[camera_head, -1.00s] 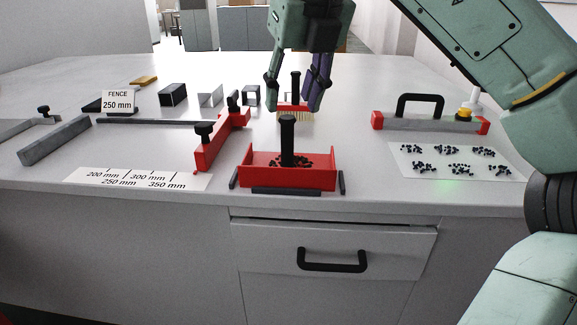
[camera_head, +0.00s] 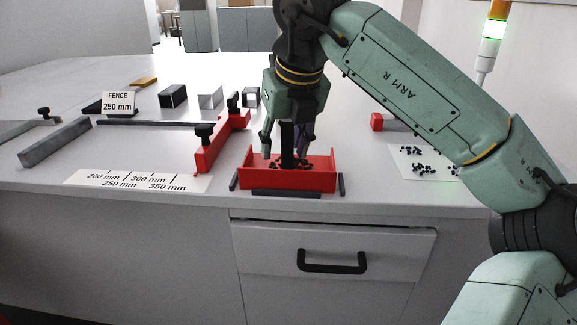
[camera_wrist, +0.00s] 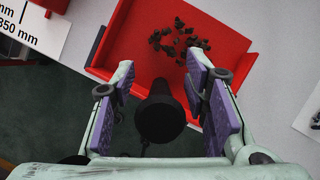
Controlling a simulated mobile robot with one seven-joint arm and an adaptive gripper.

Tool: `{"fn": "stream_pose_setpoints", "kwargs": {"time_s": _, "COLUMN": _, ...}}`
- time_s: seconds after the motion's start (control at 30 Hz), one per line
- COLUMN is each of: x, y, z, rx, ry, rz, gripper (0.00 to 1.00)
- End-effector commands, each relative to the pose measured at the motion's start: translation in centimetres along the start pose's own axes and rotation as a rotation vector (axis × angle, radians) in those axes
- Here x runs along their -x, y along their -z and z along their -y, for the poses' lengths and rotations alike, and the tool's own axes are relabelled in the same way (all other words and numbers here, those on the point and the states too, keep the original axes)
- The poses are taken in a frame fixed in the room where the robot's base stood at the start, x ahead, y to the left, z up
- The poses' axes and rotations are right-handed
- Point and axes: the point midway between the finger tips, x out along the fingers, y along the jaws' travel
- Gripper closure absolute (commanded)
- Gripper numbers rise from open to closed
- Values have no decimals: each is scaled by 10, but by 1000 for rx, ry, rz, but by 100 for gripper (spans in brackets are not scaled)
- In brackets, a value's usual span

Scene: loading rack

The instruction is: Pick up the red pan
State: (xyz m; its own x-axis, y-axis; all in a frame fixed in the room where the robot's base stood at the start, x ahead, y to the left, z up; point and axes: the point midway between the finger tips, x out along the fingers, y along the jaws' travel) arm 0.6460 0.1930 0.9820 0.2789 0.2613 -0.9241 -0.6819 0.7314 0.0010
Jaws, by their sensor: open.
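The red pan (camera_head: 315,180) sits at the front edge of the counter, with small black pieces (camera_head: 275,163) in it and a black upright handle (camera_head: 288,148). It also shows in the wrist view (camera_wrist: 140,33), with the dark pieces (camera_wrist: 180,40) on its floor. My gripper (camera_head: 285,142) is over the pan, its fingers down on either side of the handle. In the wrist view, my open gripper (camera_wrist: 166,100) has its purple pads left and right of the black handle (camera_wrist: 159,112), with a gap at each side.
A red fence stop (camera_head: 213,148) stands just left of the pan. Dark strips (camera_head: 286,192) lie around the pan. A white sheet with black pieces (camera_head: 418,163) lies to the right, partly behind my arm. A label strip (camera_head: 135,179) lies at the front left.

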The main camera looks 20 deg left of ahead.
Motion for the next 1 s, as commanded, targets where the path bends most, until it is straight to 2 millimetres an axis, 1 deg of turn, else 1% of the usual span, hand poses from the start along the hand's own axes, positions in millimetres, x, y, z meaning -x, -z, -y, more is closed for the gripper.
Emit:
{"fn": "stream_pose_setpoints", "kwargs": {"time_s": 0.1, "x": 0, "y": 0, "z": 0, "rx": 0, "ry": 0, "rz": 0, "gripper": 58}}
{"fn": "stream_pose_setpoints", "kwargs": {"time_s": 0.13, "x": 0, "y": 0, "z": 0, "rx": 0, "ry": 0, "rz": 0, "gripper": 60}}
{"fn": "stream_pose_setpoints", "kwargs": {"time_s": 0.73, "x": 0, "y": 0, "z": 0, "rx": 0, "ry": 0, "rz": 0, "gripper": 100}}
{"fn": "stream_pose_setpoints", "kwargs": {"time_s": 1.0, "x": 0, "y": 0, "z": 0, "rx": 0, "ry": -1, "rz": -1, "gripper": 100}}
